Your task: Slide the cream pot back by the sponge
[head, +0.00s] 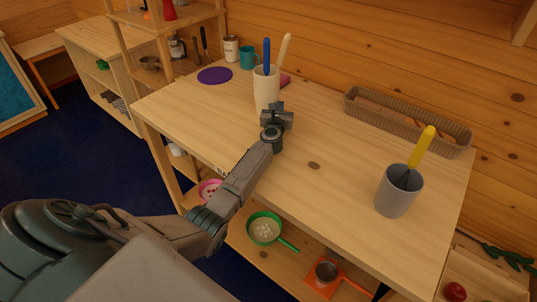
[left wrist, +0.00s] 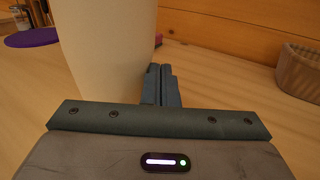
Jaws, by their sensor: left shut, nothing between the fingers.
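The cream pot (head: 265,92) stands upright on the wooden counter and holds a blue-handled tool and a pale wooden one. In the left wrist view the pot (left wrist: 108,50) fills the upper left. A dark pink block, seemingly the sponge (head: 285,80), lies just behind and to the right of the pot, partly hidden by it. A sliver of the sponge (left wrist: 158,39) shows past the pot's right edge in the left wrist view. My left gripper (head: 276,107) is shut and empty, low at the pot's near side; I cannot tell whether it touches. My right gripper is out of view.
A grey pot (head: 398,192) with a yellow-handled tool stands at the counter's right. A long wicker basket (head: 404,122) lies along the wall. A purple mat (head: 215,75), teal mug (head: 247,57) and white can (head: 231,48) are at the back left. The middle counter is clear.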

